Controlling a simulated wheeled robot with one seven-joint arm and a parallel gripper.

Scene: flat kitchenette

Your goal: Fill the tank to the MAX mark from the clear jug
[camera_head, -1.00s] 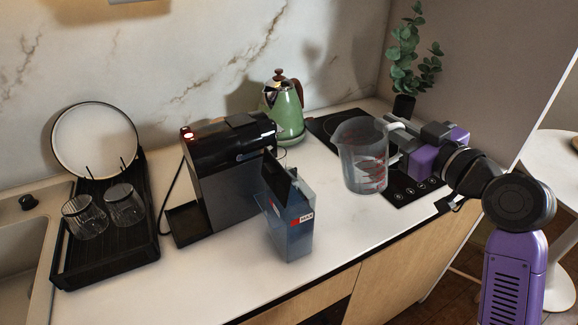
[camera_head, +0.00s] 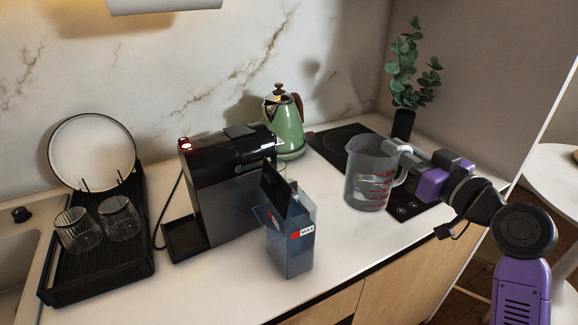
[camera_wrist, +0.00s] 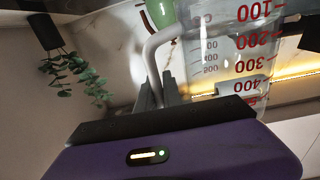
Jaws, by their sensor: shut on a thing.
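The clear jug (camera_head: 366,180) with red markings stands about upright at the hob; I cannot tell whether its base touches. My gripper (camera_head: 404,163) is shut on its handle from the right. In the wrist view the jug (camera_wrist: 225,50) appears inverted, with its red scale visible and its pale handle between the fingers (camera_wrist: 158,92). The tank (camera_head: 290,249) is a bluish see-through box at the counter's front, left of the jug and apart from it. It has a red and white MAX label (camera_head: 303,233) and a raised dark lid (camera_head: 275,184). Its water level is unclear.
A black coffee machine (camera_head: 222,195) stands behind the tank, with a green kettle (camera_head: 285,127) behind. A black rack (camera_head: 95,272) with two glasses is at left. A plant (camera_head: 408,75) stands behind the hob (camera_head: 335,142). Counter between tank and jug is clear.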

